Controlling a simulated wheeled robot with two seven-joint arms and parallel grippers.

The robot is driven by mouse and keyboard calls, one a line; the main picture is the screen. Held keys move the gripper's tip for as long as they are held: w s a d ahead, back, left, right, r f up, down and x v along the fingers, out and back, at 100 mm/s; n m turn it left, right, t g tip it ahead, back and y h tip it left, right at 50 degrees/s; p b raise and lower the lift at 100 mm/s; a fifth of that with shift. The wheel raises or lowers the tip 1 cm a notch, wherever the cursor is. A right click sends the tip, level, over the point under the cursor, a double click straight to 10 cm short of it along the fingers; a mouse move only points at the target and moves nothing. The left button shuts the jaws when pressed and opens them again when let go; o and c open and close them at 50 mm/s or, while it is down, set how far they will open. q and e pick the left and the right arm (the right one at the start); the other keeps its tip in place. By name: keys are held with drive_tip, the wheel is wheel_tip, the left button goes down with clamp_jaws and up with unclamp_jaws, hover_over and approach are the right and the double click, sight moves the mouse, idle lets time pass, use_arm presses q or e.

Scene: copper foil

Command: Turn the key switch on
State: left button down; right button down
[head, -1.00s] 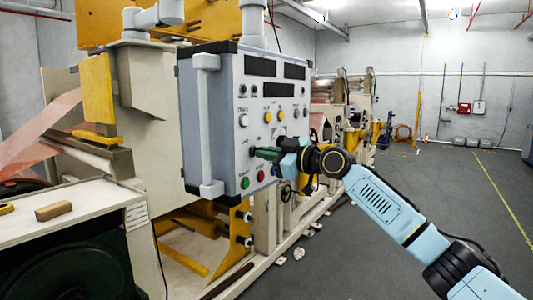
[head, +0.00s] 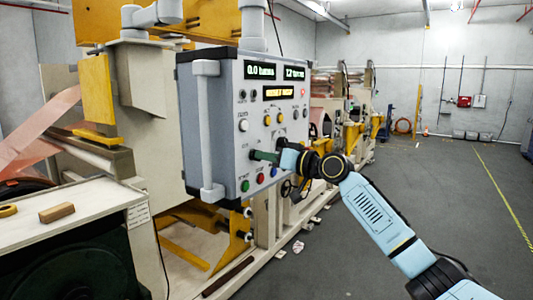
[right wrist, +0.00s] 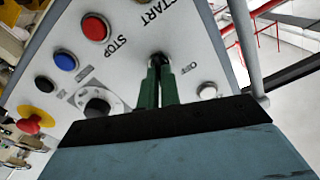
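The grey control panel (head: 222,125) fills the middle of the head view. In the right wrist view, the two fingers (right wrist: 159,65) are close together around a small dark piece at the key switch (right wrist: 160,58), beside an OFF label. The fingers hide most of the key switch, so its exact angle cannot be read. The panel's displays (head: 278,93) are lit. My left gripper is not in view.
The green button (head: 245,186) and red button (head: 260,178) sit below my fingers. The wrist view shows a blue button (right wrist: 65,61), a black knob (right wrist: 97,103) and a red-and-yellow stop button (right wrist: 35,120). A vertical handle (head: 206,130) runs along the panel's left edge. Open floor lies right.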

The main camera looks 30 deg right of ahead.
drive_tip(key=shift+r+m, duration=0.1)
drive_tip(key=shift+m, duration=0.5)
drive_tip(key=shift+m+p, duration=0.3)
drive_tip(key=c, duration=1.6)
unclamp_jaws()
drive_tip(key=b+v, duration=0.5)
drive_tip(key=v, duration=0.8)
drive_tip(key=shift+s+d+b, duration=0.15)
drive_tip(key=shift+s+b, duration=0.05)
drive_tip(key=shift+b, duration=0.1)
